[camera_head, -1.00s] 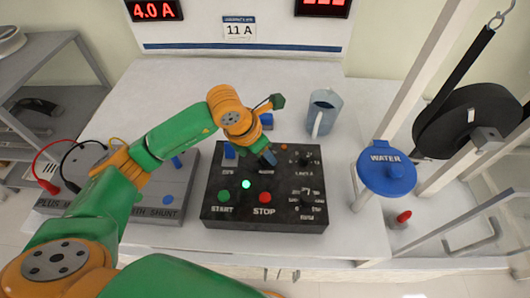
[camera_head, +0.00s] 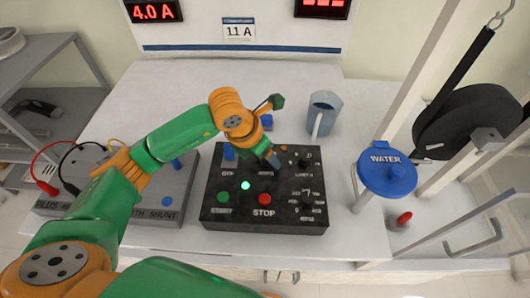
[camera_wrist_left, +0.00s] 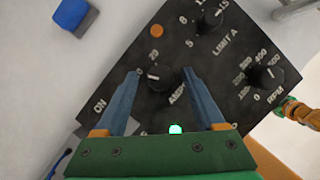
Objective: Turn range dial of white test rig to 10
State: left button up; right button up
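The dark control box (camera_head: 235,205) sits on the white table and carries several black dials. My left gripper (camera_head: 270,162) is above its middle, pointing down. In the left wrist view the open gripper (camera_wrist_left: 161,72) has one finger on each side of a black dial (camera_wrist_left: 160,78). A 20 is printed above this dial, and its label below is partly hidden. I cannot tell if the fingers touch it, and its setting is unclear. The LIMIT A dial (camera_wrist_left: 210,17) and RPM dial (camera_wrist_left: 266,77) lie to the right. My right gripper is not in view.
START (camera_head: 223,197) and STOP (camera_head: 265,199) buttons and a lit green lamp (camera_head: 245,185) are on the box. A grey shunt box (camera_head: 150,205) is left. A grey jug (camera_head: 322,112), blue WATER lid (camera_head: 387,168) and black wheel (camera_head: 465,120) are right.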

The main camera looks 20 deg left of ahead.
aim_at(257, 169)
pick_arm(q)
jog(key=v, duration=0.6)
jog(key=shift+s+r+b, duration=0.1)
jog(key=shift+r+b, duration=0.15)
jog(key=shift+b, duration=0.1)
jog(key=shift+s+a+r, duration=0.1)
jog(key=shift+s+r, duration=0.05)
jog(key=shift+r, duration=0.1)
